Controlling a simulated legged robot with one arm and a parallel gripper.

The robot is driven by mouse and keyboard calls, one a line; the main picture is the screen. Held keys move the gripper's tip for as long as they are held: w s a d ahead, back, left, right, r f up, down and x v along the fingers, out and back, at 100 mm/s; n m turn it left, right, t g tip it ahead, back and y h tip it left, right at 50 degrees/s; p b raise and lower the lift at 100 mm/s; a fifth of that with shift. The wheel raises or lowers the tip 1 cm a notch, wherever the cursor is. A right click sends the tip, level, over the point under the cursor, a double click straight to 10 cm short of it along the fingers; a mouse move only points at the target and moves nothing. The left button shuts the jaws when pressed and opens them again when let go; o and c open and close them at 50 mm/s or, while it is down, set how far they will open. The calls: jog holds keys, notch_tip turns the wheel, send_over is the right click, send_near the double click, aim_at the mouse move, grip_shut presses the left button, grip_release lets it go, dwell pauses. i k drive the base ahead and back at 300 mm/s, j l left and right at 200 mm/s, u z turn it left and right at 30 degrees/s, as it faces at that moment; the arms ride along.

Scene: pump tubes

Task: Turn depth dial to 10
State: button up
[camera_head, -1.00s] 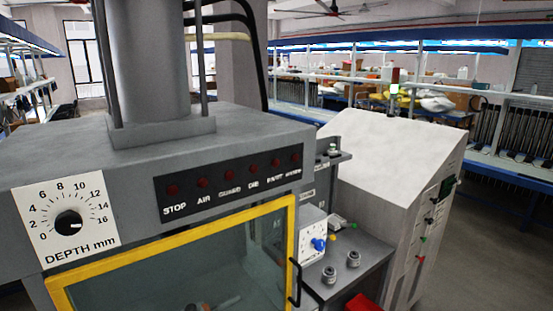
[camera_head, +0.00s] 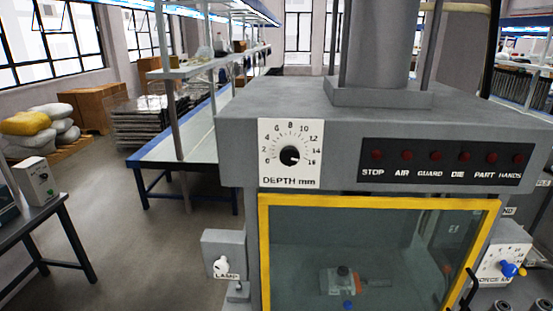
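The depth dial (camera_head: 290,156) is a round black knob on a white plate marked "DEPTH mm", with numbers from 0 to 16 around it. The plate (camera_head: 267,174) is on the upper left front of the grey press (camera_head: 240,140), left of the row of lamps. A small light mark shows on the knob's lower right side, seemingly toward 16, but it is too small to read surely. My gripper is not in view, and nothing is seen touching the dial.
Below the dial is a yellow-framed window (camera_head: 380,201). A grey LAMP box (camera_head: 224,255) juts out at the press's left. A panel with a blue knob (camera_head: 510,268) is at right. A blue-framed bench (camera_head: 150,155) stands behind; the floor (camera_head: 150,240) at left is clear.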

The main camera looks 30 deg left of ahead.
aim_at(289, 157)
jog(key=u, duration=1.35)
jog(key=k+j+u, duration=0.15)
jog(key=j+u, duration=0.15)
jog(key=j, duration=0.15)
jog(key=j+u, duration=0.3)
jog(key=j, duration=0.15)
jog(key=k+j, duration=0.05)
